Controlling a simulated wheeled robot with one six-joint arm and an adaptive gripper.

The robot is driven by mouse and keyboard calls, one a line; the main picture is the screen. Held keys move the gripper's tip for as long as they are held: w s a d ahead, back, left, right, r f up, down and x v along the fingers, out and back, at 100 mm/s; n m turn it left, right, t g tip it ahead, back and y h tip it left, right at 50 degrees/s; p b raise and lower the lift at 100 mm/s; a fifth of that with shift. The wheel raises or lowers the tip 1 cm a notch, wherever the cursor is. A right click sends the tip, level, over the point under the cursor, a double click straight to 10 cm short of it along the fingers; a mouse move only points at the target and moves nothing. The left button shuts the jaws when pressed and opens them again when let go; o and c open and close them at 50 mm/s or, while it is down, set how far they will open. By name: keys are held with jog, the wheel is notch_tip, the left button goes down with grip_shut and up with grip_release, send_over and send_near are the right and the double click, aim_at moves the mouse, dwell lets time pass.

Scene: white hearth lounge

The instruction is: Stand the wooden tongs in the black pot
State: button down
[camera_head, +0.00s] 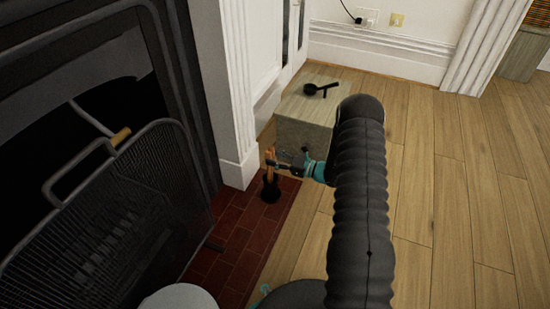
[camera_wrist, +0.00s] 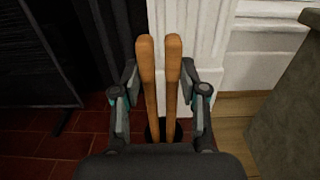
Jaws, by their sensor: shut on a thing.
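The wooden tongs (camera_head: 270,157) stand roughly upright, with their two light-brown arms side by side in the wrist view (camera_wrist: 146,75). My gripper (camera_head: 273,163) is shut on them, with one finger on each side in the wrist view (camera_wrist: 163,108). The small black pot (camera_head: 271,189) stands on the red brick hearth, directly below the tongs in the head view. Part of its dark shape shows behind the tongs' lower part in the wrist view. The tongs' lower ends are hidden, so I cannot tell how far they reach into the pot.
A pale box-like block (camera_head: 308,130) stands just behind and right of the pot, with a black handled object (camera_head: 321,89) on top. A white pilaster (camera_head: 238,172) is close behind. A mesh fire screen (camera_head: 120,200) stands left. The wooden floor (camera_head: 450,200) is clear at right.

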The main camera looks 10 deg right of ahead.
dwell(0.3)
jog(key=c, duration=0.5)
grip_release()
jog(key=shift+c, duration=0.2)
jog(key=v, duration=1.2)
jog(key=shift+f, duration=0.15)
